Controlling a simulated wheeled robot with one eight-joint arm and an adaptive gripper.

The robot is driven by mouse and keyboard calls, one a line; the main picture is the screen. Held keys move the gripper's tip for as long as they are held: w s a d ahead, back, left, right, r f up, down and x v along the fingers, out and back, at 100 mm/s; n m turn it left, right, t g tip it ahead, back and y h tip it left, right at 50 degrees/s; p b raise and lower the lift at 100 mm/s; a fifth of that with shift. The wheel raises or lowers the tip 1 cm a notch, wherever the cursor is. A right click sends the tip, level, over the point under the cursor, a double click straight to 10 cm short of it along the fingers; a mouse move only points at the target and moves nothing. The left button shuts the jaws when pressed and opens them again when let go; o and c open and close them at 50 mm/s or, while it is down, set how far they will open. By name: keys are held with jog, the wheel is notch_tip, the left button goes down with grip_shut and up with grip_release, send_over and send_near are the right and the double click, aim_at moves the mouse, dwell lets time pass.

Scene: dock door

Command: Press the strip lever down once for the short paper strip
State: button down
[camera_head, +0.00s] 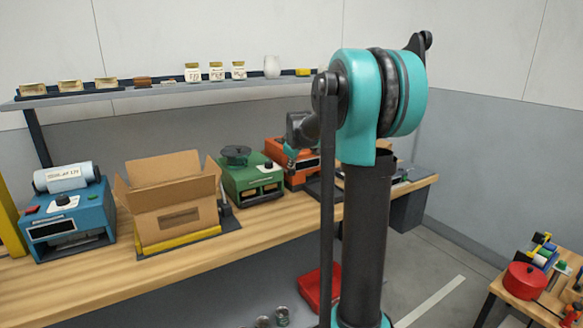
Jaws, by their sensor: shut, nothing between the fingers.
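No strip lever or short paper strip can be made out for certain. The orange machine (287,150) on the workbench is partly hidden behind my arm, so a lever on it could be out of sight. The blue machine (75,228) at the left carries a white labelled roll and has a red button and a dark knob on its sloped top. The green machine (252,182) has a dark round dish and a knob on top. My teal and grey wrist reaches in front of the orange machine. My gripper's fingers are hidden behind my arm.
An open cardboard box (176,198) stands on a yellow-edged base between the blue and green machines. The wooden workbench (190,262) has a clear front strip. A shelf (160,94) with jars runs above. A red pot (525,281) stands on a small table at the right.

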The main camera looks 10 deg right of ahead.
aim_at(292, 171)
jog(key=shift+s+f, duration=0.15)
jog(key=shift+f, duration=0.75)
jog(key=shift+s+f, duration=0.1)
jog(key=shift+f, duration=0.75)
dwell(1.7)
dwell(0.5)
jog(key=shift+w+a+r, duration=0.1)
jog(key=shift+w+r, duration=0.15)
jog(key=shift+r, duration=1.3)
jog(key=shift+w+r, duration=0.2)
jog(key=shift+r, duration=1.35)
jog(key=r, duration=0.5)
jog(key=shift+w+a, duration=0.1)
jog(key=shift+w, duration=0.25)
jog(key=s+a+f+m+g, duration=0.1)
jog(key=s+f+m, duration=0.2)
jog(key=s+f, duration=0.6)
jog(key=s+a+f+m+g, duration=0.1)
jog(key=s+f+m, duration=0.2)
jog(key=s+f, duration=0.7)
jog(key=s+a+f+m+g, duration=0.1)
jog(key=s+f, duration=0.8)
jog(key=s, duration=1.3)
jog(key=shift+s+a+f+m+y, duration=0.15)
jog(key=shift+s+a+m+y, duration=0.25)
jog(key=shift+m, duration=0.7)
